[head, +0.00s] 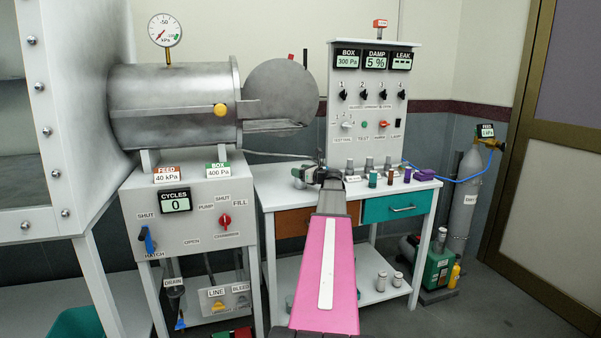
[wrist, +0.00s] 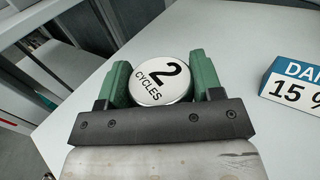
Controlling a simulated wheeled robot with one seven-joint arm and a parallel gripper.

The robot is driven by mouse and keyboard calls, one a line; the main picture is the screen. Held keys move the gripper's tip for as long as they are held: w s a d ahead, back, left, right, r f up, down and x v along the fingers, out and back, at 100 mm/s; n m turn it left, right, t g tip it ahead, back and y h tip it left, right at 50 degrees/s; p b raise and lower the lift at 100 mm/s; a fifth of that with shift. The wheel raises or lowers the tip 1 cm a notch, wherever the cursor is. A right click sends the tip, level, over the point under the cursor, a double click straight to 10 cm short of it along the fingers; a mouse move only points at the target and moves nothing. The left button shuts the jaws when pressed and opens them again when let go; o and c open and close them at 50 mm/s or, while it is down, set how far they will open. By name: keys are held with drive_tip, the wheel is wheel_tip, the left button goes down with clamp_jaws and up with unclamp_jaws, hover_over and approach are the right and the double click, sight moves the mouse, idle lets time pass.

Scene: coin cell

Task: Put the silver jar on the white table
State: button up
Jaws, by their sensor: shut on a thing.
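My gripper (wrist: 160,82) is shut on a round jar (wrist: 163,80) whose white lid reads "2 CYCLES". The green fingers press on both sides of it. Only the lid shows clearly, so the colour of its side is hidden. The white table (wrist: 225,65) lies below it; I cannot tell whether the jar touches it. In the head view, my gripper (head: 322,173) is over the left part of the white table (head: 280,198), and the held jar is hard to make out there.
Small jars stand on the table's right part, among them a teal jar (head: 373,179) and a purple piece (head: 424,174). A blue and white sign (wrist: 292,88) is right of my gripper. A control panel (head: 370,115) rises behind. Silver jars (head: 381,281) stand on the lower shelf.

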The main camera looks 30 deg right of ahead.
drive_tip(key=o, duration=1)
drive_tip(key=shift+f, duration=0.1)
drive_tip(key=shift+c, duration=0.2)
drive_tip(key=v, duration=1.2)
drive_tip(key=shift+s+d, duration=0.1)
